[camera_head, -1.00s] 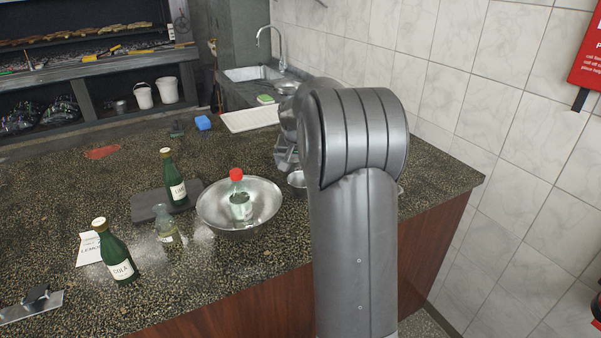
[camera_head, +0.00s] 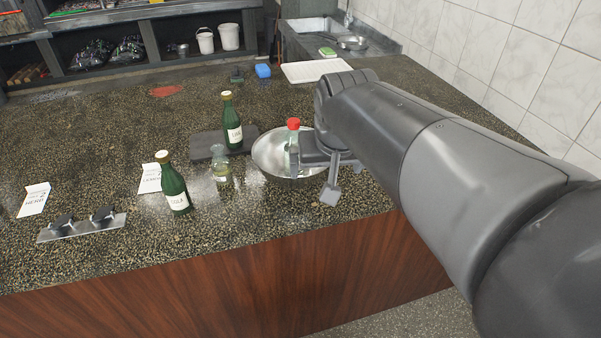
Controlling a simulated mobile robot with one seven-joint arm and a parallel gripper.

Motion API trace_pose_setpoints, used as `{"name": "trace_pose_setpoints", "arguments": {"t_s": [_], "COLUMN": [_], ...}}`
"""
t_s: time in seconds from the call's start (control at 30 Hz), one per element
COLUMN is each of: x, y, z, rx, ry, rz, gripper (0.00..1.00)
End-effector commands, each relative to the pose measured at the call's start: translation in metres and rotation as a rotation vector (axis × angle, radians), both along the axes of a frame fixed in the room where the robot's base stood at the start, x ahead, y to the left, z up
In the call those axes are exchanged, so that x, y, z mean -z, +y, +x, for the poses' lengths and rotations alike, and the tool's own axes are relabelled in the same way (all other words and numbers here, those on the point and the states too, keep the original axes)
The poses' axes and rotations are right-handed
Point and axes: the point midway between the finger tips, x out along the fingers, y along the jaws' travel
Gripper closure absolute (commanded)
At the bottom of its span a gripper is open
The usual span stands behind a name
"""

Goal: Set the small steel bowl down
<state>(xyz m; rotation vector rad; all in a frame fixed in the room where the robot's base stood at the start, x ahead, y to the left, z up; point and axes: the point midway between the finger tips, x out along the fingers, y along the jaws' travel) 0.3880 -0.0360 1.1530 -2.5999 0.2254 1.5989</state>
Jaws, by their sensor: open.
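My gripper (camera_head: 323,172) is open, at the right side of the large steel bowl (camera_head: 265,158) on the speckled counter. I cannot make out the small steel bowl in the current view; my arm covers the counter to the right of the large bowl. I see nothing held between the fingers. A clear bottle with a red cap (camera_head: 293,126) stands in the large bowl, partly covered by my gripper.
A green bottle (camera_head: 231,130) stands on a dark board (camera_head: 203,147). A small glass flask (camera_head: 220,166) and a cola bottle (camera_head: 175,187) stand left of the large bowl. A white tray (camera_head: 316,70) lies behind.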

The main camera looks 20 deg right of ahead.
Motion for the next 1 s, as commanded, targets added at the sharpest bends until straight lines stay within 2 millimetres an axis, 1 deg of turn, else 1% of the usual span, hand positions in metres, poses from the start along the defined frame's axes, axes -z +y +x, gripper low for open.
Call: {"name": "trace_pose_setpoints", "arguments": {"t_s": [0.03,0.1,0.2,0.33,0.4,0.5,1.0], "x": [0.002,0.008,0.018,0.027,0.030,0.033,0.032], "y": [0.008,0.016,0.026,0.033,0.035,0.036,0.036], "z": [-0.019,-0.041,-0.067,-0.088,-0.094,-0.098,-0.098], "rx": [-0.027,-0.064,-0.109,-0.150,-0.161,-0.169,-0.169], "ry": [-0.009,-0.014,-0.018,-0.023,-0.024,-0.024,-0.023], "rz": [0.001,0.001,0.004,0.004,0.006,0.006,0.006], "gripper": [0.00,0.00,0.00,0.00,0.00,0.00,0.00]}}
